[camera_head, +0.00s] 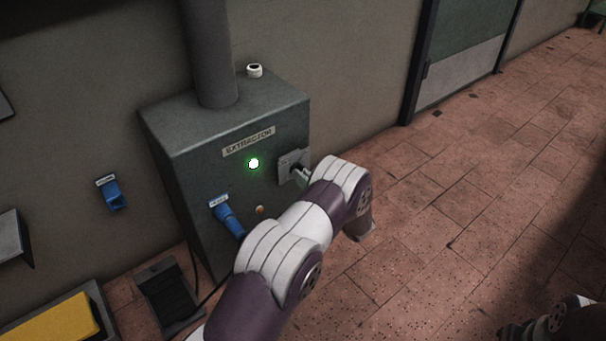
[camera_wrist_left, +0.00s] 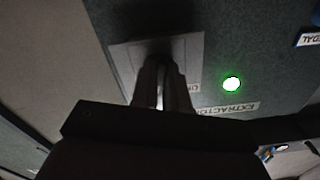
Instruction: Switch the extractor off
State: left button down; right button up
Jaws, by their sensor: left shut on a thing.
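The extractor (camera_head: 190,150) is a dark grey-green box against the wall, with a label reading EXTRACTOR (camera_head: 249,141). Its round lamp (camera_head: 254,163) glows green, and the lamp also shows lit in the left wrist view (camera_wrist_left: 231,83). A pale switch plate (camera_head: 287,163) is on the front face, right of the lamp; it also shows in the wrist view (camera_wrist_left: 122,62). My left gripper (camera_head: 299,172) is at this plate, its fingers (camera_wrist_left: 161,86) shut on the switch handle. The handle is hidden between the fingers, so its position cannot be told.
A blue plug (camera_head: 228,217) and a small orange button (camera_head: 260,210) are lower on the box. A blue wall socket (camera_head: 113,195) is to the left. A yellow thing (camera_head: 50,322) lies in a tray at bottom left.

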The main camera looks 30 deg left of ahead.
pick_arm(q)
jog(key=n+p, duration=0.2)
jog(key=n, duration=0.8)
jog(key=shift+w+d+n, duration=0.1)
jog(key=shift+w+n, duration=0.05)
jog(key=shift+n, duration=0.15)
jog(key=shift+f, duration=0.1)
dwell(0.3)
jog(key=c, duration=1.1)
grip_release()
jog(key=shift+c, duration=0.2)
jog(key=p+v, duration=0.5)
jog(key=v, duration=0.7)
jog(key=shift+d, duration=0.35)
